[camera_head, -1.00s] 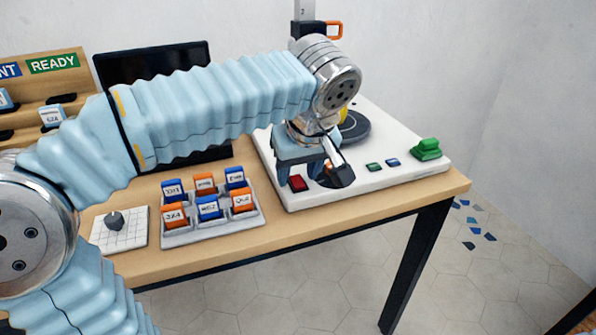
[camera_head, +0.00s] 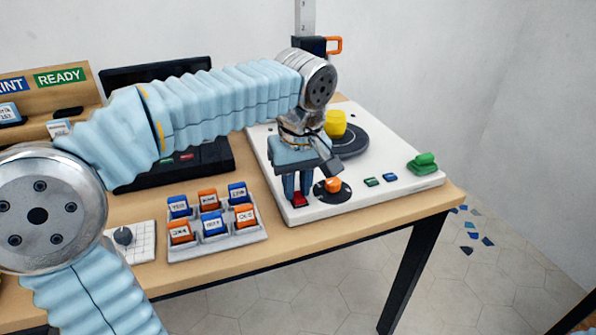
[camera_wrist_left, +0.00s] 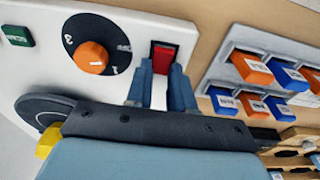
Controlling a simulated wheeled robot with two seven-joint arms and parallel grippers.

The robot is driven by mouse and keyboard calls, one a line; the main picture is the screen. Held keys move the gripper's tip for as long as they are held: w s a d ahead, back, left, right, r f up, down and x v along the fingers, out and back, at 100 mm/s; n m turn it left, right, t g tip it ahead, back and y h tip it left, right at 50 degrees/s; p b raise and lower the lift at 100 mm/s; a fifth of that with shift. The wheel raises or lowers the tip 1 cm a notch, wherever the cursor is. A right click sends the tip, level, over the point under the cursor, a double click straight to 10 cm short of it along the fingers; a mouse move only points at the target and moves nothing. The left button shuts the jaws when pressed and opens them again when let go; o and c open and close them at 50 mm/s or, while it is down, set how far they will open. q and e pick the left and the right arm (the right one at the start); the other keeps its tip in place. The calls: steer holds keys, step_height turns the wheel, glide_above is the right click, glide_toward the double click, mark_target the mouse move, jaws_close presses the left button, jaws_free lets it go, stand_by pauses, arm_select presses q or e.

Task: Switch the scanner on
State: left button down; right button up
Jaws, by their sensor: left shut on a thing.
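The scanner (camera_head: 385,190) is a white flat unit at the right of the desk. A red switch (camera_head: 299,202) sits at its front left corner; it also shows in the wrist view (camera_wrist_left: 163,57). Beside it is an orange knob (camera_head: 333,185) on a black dial, which the wrist view shows with markings (camera_wrist_left: 91,57). My left gripper (camera_head: 296,192) points down at the red switch, one finger on each side, and is shut on it. In the wrist view the fingertips (camera_wrist_left: 162,80) flank the switch, and part of it is hidden. My right gripper is not in view.
A yellow piece (camera_head: 335,123) stands by the dark round plate (camera_head: 352,142). Small green and blue buttons (camera_head: 390,177) and a green block (camera_head: 424,164) are to the right. A grey tray (camera_head: 217,243) of labelled blocks lies left of the scanner. A ruled column with an orange handle (camera_head: 334,45) stands behind.

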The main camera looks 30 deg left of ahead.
mark_target(297, 194)
arm_select(q)
steer(key=shift+a+r+p, duration=0.1)
steer(key=shift+r+p, duration=0.15)
steer(key=shift+p, duration=0.05)
steer(key=shift+w+f+g+h, duration=0.1)
steer(key=shift+f+g+h, duration=0.15)
steer(key=shift+g+h, duration=0.05)
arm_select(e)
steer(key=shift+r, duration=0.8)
arm_select(q)
steer(key=c, duration=1)
jaws_free()
step_height(297, 194, up, 14)
steer(key=shift+f+p, duration=0.1)
steer(key=shift+p, duration=0.7)
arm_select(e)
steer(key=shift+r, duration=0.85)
